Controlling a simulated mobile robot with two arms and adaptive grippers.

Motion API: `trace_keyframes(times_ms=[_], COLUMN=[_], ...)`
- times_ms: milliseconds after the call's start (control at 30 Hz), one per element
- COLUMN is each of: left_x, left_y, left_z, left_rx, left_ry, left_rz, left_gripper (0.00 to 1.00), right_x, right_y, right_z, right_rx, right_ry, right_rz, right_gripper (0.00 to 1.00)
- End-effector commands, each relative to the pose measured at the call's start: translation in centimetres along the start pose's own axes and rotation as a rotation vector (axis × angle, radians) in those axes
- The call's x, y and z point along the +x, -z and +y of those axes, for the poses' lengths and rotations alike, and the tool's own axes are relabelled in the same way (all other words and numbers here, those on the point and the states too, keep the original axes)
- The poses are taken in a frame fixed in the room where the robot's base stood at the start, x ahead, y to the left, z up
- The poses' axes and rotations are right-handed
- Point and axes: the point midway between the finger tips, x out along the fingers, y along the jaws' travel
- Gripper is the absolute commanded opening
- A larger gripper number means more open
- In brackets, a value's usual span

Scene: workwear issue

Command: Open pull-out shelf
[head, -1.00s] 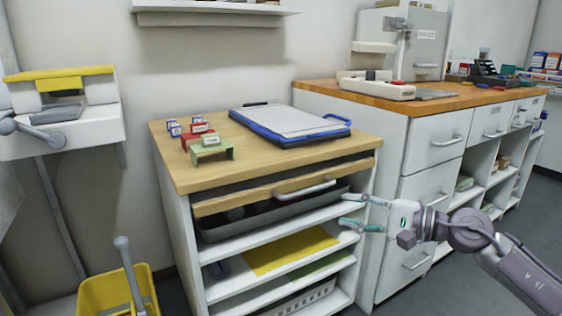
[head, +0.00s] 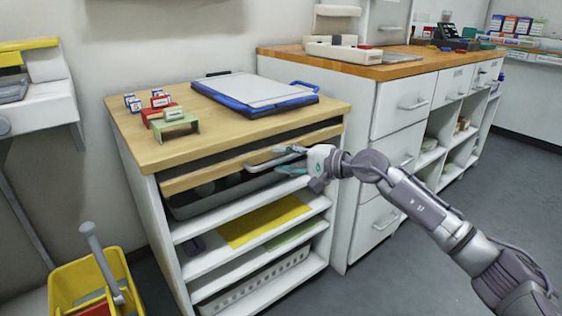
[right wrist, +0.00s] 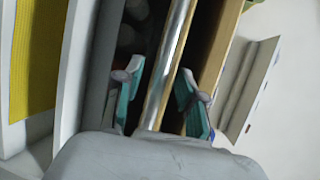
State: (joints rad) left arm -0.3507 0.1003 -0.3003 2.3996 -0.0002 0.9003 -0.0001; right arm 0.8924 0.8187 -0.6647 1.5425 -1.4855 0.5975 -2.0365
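The pull-out shelf has a light wooden front (head: 205,176) just under the top of the white cabinet. A silver bar handle (head: 262,163) sits on that front, and it also shows in the right wrist view (right wrist: 170,60). My right gripper (head: 289,161) is at the right part of the handle. In the right wrist view my right gripper (right wrist: 160,96) has its teal fingers apart, one on each side of the bar, with gaps between them and the bar. My left gripper is not in view.
A blue clipboard (head: 255,95) and small labelled stands (head: 172,124) lie on the cabinet top. Lower shelves hold a yellow sheet (head: 262,221) and a white basket (head: 255,284). A yellow bucket (head: 75,278) stands at front left. A white drawer unit (head: 362,195) adjoins on the right.

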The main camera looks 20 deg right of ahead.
Motion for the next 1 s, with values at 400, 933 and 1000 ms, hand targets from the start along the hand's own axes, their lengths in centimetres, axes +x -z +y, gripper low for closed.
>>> trace_keyframes(times_ms=[400,933,1000], left_x=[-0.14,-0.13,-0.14], left_y=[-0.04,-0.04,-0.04], left_z=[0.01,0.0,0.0], left_rx=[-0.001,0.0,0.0], left_ry=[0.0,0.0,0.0], left_rz=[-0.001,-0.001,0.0], left_gripper=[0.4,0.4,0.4], right_x=[0.99,0.96,0.95], right_y=[-0.02,-0.03,-0.02], right_z=[0.0,0.03,0.04], right_rx=[0.0,0.0,0.0], right_ry=[-0.001,-0.001,-0.001], right_rz=[0.0,-0.001,0.0], right_gripper=[0.39,0.0,0.0])
